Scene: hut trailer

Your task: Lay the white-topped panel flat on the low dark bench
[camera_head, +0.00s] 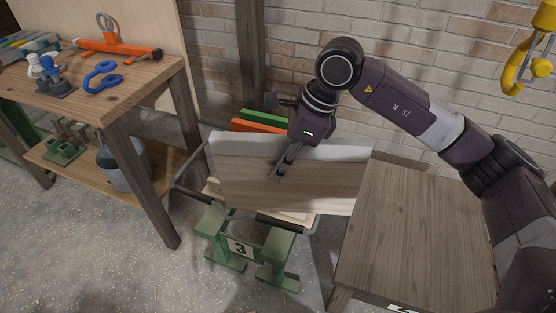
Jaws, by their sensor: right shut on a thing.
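The white-topped panel (235,180) is in the middle of the head view, with a pale wood-grain face and a whitish upper strip. It stands on edge above a green stand marked 3 (240,249); I cannot tell whether it rests on it. My right gripper (281,172) is shut on the panel near the middle of its upper edge, with a finger in front of the face. The low dark bench (415,240) is at the right, its grey-brown wooden top bare. The panel's right end is close to the bench's left edge in the picture. My left gripper is out of view.
Green and orange boards (262,122) stand behind the panel. A wooden workbench (120,95) with tools is at the left, with a grey bucket (122,168) on its lower shelf. A brick wall (430,60) closes the back. Concrete floor (90,255) is clear at front left.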

